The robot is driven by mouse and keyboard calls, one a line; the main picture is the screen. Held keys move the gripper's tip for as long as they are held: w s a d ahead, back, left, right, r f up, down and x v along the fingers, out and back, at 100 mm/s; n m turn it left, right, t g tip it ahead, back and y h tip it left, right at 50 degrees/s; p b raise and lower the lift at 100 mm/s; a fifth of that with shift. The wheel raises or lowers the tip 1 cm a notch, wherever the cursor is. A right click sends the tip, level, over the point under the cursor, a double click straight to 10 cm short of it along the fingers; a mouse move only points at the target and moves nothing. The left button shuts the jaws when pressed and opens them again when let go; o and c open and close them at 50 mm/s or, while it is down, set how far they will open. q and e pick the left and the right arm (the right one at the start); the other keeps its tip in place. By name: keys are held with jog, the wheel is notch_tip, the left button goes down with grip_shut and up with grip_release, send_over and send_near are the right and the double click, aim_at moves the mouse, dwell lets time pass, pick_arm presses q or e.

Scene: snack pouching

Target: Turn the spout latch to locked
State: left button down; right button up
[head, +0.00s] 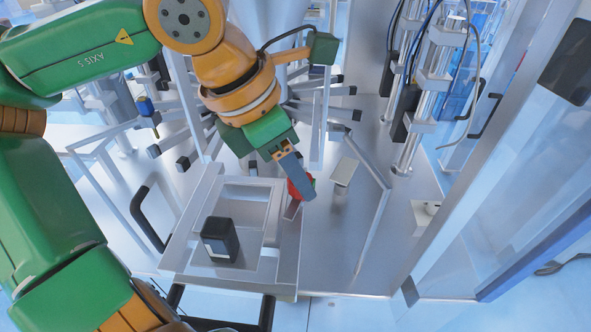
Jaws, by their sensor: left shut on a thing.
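My left gripper (299,186) reaches down from the upper left to the metal frame near the middle of the head view. Its grey fingers are closed on a small red part (293,190), which looks like the handle of the spout latch. The fingers cover most of this part, so I cannot tell which way the latch is turned. The red part sits at the right side of a square metal frame (180,255). My right gripper is not in view.
A dark block (220,240) with a pale front stands on the square frame. A slanted metal bar (372,235) and a small metal bracket (343,175) are right of my gripper. Vertical cylinders (418,120) and a clear panel (500,170) stand further right. Several radial arms lie behind.

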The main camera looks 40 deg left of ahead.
pick_arm(q)
jog(key=m+h, duration=0.1)
jog(key=m, duration=0.2)
jog(key=shift+a+m+g, duration=0.1)
jog(key=shift+m+g, duration=0.2)
jog(key=shift+g, duration=0.1)
jog(key=m+g+h, duration=0.1)
jog(key=m, duration=0.2)
jog(key=shift+w+m, duration=0.15)
jog(key=shift+m, duration=0.15)
jog(key=m+g, duration=0.2)
jog(key=m, duration=0.2)
jog(key=shift+w, duration=0.1)
jog(key=shift+m+g, duration=0.6)
jog(key=shift+m, duration=1.1)
jog(key=shift+c, duration=2.1)
grip_release()
jog(key=shift+w+r, duration=0.1)
